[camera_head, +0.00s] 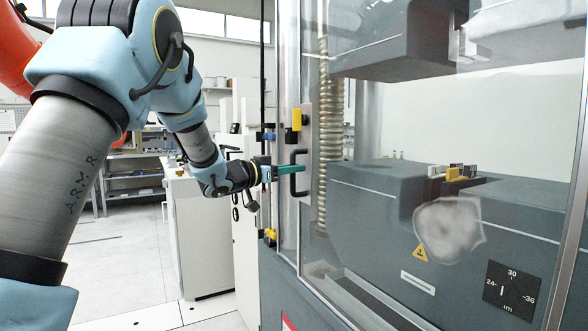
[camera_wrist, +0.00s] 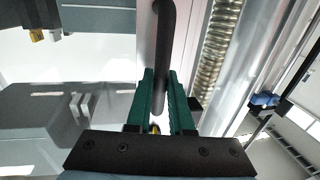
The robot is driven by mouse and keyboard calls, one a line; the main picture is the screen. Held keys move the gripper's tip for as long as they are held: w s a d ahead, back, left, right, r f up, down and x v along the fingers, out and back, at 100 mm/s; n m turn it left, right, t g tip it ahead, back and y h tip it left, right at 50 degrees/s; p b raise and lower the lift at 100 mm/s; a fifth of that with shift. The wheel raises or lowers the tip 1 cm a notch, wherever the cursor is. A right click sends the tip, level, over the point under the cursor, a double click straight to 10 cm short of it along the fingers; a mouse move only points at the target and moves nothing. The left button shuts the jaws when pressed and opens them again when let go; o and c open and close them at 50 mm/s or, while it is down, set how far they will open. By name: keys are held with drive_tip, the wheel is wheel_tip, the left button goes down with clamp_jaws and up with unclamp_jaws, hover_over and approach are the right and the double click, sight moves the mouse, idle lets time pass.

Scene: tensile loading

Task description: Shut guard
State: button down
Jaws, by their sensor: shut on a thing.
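The guard (camera_head: 400,120) is a large clear panel in front of the testing machine, with a metal strip on its left edge. A black bar handle (camera_head: 293,172) is fixed on that strip. My gripper (camera_head: 290,170) has green fingers and is shut on the handle. In the wrist view the black handle (camera_wrist: 164,50) runs between the two green fingers of my gripper (camera_wrist: 166,88). The lower part of the handle is partly hidden by the fingers. I cannot tell from these views whether the guard is fully against its frame.
The machine's grey upper block (camera_head: 385,45) and lower block (camera_head: 375,195) stand behind the panel. A yellow latch-like part (camera_head: 296,119) sits above the handle. A pale cabinet (camera_head: 200,235) stands left of the machine. The floor at lower left is clear.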

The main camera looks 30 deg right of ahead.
drive_tip(key=c, duration=1.1)
unclamp_jaws()
drive_tip(key=shift+w, duration=0.4)
drive_tip(key=o, duration=0.3)
drive_tip(key=shift+s, duration=0.15)
drive_tip(key=s+a+b, duration=0.1)
drive_tip(key=a+b, duration=0.2)
drive_tip(key=a, duration=0.7)
drive_tip(key=shift+s+a, duration=0.25)
drive_tip(key=shift+a, duration=0.15)
